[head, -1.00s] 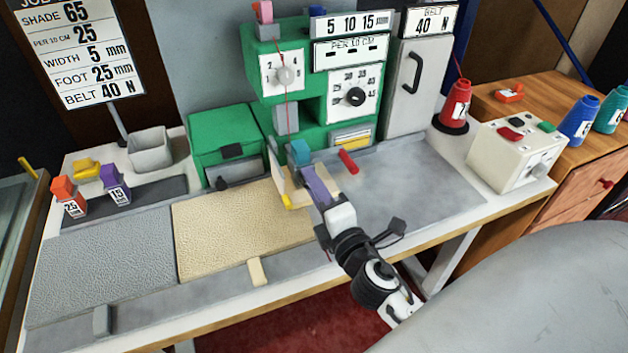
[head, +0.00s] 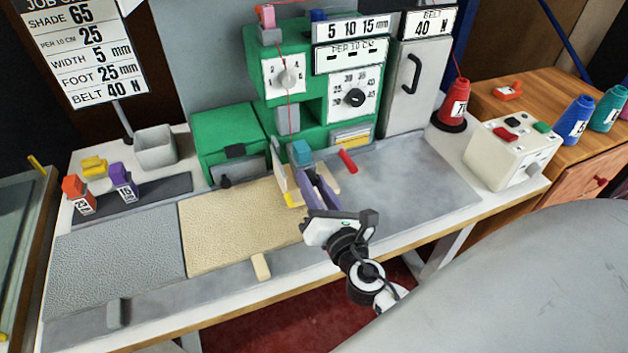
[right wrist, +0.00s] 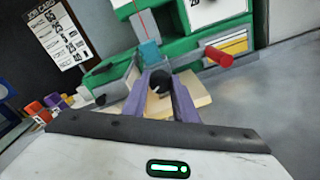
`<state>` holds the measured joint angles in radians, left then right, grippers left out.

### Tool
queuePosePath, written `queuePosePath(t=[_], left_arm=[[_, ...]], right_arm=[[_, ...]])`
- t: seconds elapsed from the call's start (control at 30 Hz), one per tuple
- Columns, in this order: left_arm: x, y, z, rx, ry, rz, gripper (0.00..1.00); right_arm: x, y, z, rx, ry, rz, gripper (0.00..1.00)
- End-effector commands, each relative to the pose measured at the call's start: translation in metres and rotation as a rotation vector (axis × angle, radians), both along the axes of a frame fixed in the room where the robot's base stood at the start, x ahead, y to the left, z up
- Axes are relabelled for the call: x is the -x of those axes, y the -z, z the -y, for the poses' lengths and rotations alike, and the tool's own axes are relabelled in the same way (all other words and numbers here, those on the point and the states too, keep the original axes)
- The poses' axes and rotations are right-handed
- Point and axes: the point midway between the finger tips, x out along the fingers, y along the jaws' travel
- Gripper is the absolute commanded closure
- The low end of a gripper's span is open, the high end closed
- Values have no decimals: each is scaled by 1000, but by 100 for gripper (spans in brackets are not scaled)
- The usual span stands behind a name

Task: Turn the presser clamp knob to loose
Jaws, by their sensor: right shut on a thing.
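The green machine (head: 291,98) stands at the back of the table, with a teal block (head: 301,152) low on its front. My right gripper (head: 313,180) has purple fingers and reaches in below the teal block. In the right wrist view the gripper (right wrist: 160,84) has its fingers on either side of a small round black knob (right wrist: 160,83), which I take to be the presser clamp knob, and is shut on it. My left gripper is not in view.
A red lever (head: 347,161) sticks out just right of the gripper. A beige board (head: 235,222) lies to the left, and the grey tabletop (head: 415,190) to the right is clear. A white control box (head: 515,150) stands at the far right.

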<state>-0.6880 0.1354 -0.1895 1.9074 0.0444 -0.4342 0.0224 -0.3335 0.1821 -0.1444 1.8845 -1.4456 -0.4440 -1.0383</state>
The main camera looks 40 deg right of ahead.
Motion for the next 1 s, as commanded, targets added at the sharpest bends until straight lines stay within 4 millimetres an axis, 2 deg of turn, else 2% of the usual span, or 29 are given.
queuePosePath(t=[0.3,0.87,0.9,1.0], left_arm=[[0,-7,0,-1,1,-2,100],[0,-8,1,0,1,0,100],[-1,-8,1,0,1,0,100],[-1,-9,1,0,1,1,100]], right_arm=[[0,0,-1,126,-1,-31,97],[0,0,-1,156,0,-38,97],[0,0,-1,156,0,-38,71],[0,0,-1,156,0,-38,56]])
